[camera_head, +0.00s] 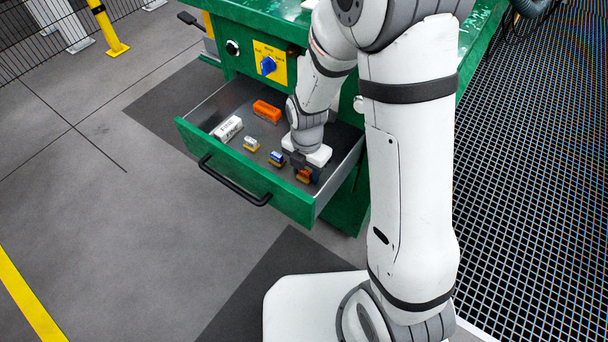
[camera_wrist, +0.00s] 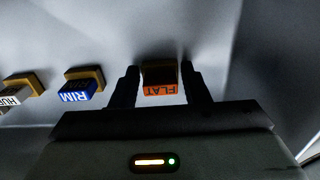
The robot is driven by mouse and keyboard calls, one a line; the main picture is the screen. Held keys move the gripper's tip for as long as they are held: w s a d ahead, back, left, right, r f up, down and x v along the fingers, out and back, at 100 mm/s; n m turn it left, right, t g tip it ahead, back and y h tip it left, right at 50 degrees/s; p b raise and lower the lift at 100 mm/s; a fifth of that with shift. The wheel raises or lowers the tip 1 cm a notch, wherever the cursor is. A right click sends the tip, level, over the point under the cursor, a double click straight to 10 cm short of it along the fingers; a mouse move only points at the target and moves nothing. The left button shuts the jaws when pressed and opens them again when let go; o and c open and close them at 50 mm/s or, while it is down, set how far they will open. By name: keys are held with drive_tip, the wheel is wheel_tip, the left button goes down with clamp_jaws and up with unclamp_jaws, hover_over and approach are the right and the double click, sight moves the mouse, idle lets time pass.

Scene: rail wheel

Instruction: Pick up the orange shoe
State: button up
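The orange shoe (camera_head: 304,175) is a small block with an orange front on a brown body, in the open drawer near its front right corner. In the wrist view the orange shoe (camera_wrist: 160,88) carries the word FLAT. My gripper (camera_wrist: 160,76) is open, with one dark finger on each side of it. A narrow gap shows between the shoe and each finger. In the head view my gripper (camera_head: 302,160) points down into the drawer, and its fingers partly hide the shoe.
The green drawer (camera_head: 250,187) also holds a blue RIM shoe (camera_head: 277,158), a white-fronted shoe (camera_head: 251,144), a white block (camera_head: 228,129) and a larger orange block (camera_head: 267,111). The drawer's right wall (camera_head: 340,175) is close to my gripper. The green workbench (camera_head: 270,15) stands behind.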

drive_tip(key=c, duration=0.6)
